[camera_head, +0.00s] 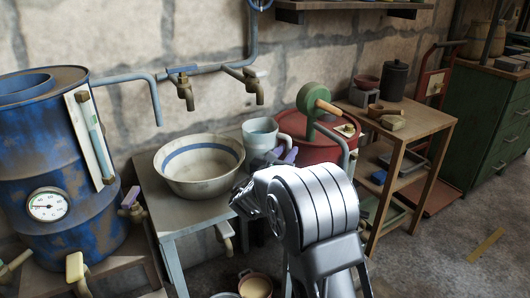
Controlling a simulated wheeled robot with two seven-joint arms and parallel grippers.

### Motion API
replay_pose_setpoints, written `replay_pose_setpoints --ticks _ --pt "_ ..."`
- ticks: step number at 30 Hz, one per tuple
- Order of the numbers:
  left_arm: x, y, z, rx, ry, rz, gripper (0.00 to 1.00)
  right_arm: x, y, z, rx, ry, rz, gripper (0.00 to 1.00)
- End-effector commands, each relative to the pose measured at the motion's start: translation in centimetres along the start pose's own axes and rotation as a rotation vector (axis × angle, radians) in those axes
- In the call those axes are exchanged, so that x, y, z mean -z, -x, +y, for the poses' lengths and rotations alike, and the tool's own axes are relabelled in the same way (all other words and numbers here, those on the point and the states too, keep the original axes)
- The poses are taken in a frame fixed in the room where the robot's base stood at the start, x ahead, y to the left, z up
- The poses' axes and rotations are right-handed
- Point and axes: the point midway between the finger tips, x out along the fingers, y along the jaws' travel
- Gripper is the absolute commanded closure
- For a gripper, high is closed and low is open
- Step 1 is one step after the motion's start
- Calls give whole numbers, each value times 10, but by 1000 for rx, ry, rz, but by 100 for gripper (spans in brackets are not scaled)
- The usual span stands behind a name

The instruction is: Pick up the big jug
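A pale grey-white jug (260,131) with light blue inside stands upright at the back right of the grey table (172,212), beside a wide basin. My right gripper (274,158) is just in front of the jug, and my silver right arm covers the space below and to the right. The gripper hides the jug's lower part. I cannot tell whether the fingers touch the jug or how far apart they are. My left gripper is not in view.
A cream basin (198,180) with a blue band stands left of the jug. Brass taps (184,92) hang above. A blue barrel (52,150) stands at left.

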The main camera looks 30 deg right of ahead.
Motion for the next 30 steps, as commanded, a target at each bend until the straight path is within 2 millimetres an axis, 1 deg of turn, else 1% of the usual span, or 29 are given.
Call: replay_pose_setpoints --ticks 6,10,13,29,30 --pt "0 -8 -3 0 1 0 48 5 -31 -2 3 2 -2 73" --pt "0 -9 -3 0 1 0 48 4 -45 -2 2 1 -1 73" --pt "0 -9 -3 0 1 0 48 3 -48 -1 0 0 0 73" --pt "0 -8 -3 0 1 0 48 3 -47 -1 1 0 0 73" --pt "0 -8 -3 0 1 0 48 3 -47 -1 1 0 0 76"
